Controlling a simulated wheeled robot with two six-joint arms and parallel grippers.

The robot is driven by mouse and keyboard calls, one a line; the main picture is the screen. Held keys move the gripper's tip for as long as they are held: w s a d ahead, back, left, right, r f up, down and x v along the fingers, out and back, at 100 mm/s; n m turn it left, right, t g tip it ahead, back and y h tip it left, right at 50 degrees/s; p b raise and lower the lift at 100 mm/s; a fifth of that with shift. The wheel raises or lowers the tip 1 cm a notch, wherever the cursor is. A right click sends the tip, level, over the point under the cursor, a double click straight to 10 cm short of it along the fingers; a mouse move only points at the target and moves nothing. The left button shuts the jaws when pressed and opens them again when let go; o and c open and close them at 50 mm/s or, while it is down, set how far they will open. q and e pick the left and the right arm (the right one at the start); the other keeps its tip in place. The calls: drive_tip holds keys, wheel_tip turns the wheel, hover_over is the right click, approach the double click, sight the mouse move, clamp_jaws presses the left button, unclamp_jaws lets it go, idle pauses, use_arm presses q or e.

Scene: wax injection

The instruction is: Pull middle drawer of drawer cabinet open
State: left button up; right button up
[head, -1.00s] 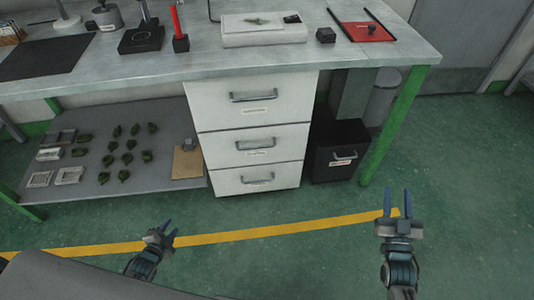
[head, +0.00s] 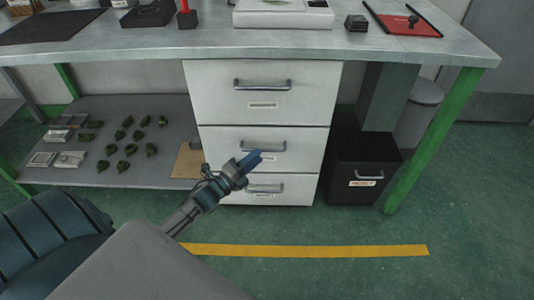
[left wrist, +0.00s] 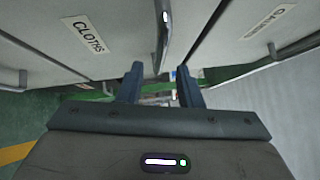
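The white drawer cabinet (head: 220,105) stands under the workbench with its three drawers closed. The middle drawer (head: 222,140) has a grey bar handle (head: 272,147). My left gripper (head: 256,156) is at the middle drawer's front, covering the left part of this handle. In the left wrist view the gripper (left wrist: 160,80) has its fingers apart, with the middle drawer's handle (left wrist: 164,30) running toward the gap between them. The "CLOTHS" label (left wrist: 83,34) is beside that handle. I cannot tell whether the fingers straddle or touch the bar. My right gripper is out of view.
A black bin-like box (head: 345,185) stands right of the cabinet, near a green table leg (head: 432,140). A low shelf (head: 110,178) with several green pieces is on the left. The floor in front of the cabinet is clear, crossed by a yellow line (head: 320,251).

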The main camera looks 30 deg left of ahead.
sight(265, 151)
use_arm(q)
drive_tip(key=shift+x, duration=2.45)
clamp_jaws()
